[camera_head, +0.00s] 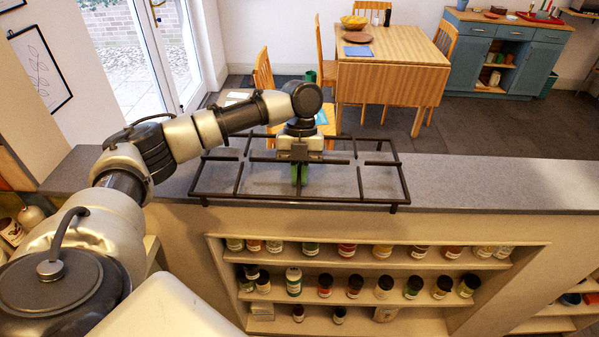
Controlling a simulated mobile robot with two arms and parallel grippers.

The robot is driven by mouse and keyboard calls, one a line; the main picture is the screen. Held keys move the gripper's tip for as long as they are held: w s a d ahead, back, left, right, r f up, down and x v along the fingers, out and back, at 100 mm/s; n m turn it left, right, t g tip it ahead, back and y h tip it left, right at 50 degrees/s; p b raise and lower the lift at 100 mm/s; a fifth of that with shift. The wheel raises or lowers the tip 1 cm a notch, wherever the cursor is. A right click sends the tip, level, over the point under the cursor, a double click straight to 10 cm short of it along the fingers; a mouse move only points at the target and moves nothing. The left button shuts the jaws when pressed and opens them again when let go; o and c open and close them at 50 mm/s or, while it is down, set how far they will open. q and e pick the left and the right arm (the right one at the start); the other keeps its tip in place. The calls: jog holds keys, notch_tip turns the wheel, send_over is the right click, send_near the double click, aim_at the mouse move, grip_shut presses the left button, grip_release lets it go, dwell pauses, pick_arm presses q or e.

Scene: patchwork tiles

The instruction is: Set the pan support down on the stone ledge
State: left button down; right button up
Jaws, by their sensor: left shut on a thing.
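The pan support (363,184) is a dark rectangular metal grate with crossbars and short legs. It is over the grey stone ledge (500,184), and its front edge lies close along the ledge's front edge. I cannot tell whether its legs touch the stone. My left gripper (299,176) points down at the middle of the grate and is shut on it. Green finger pads show between the bars. The gripper and wrist hide part of the grate's back middle. My right gripper is not in view.
Below the ledge, shelves (400,262) hold several jars. Behind it stand a wooden table (395,70) with a fruit bowl (354,23), and wooden chairs (263,75). A blue cabinet (535,62) is at the back right. The ledge's right part is clear.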

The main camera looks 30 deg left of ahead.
pick_arm(q)
jog(key=c, duration=1.2)
grip_release()
jog(key=shift+o, duration=0.2)
jog(key=shift+s+f, duration=0.1)
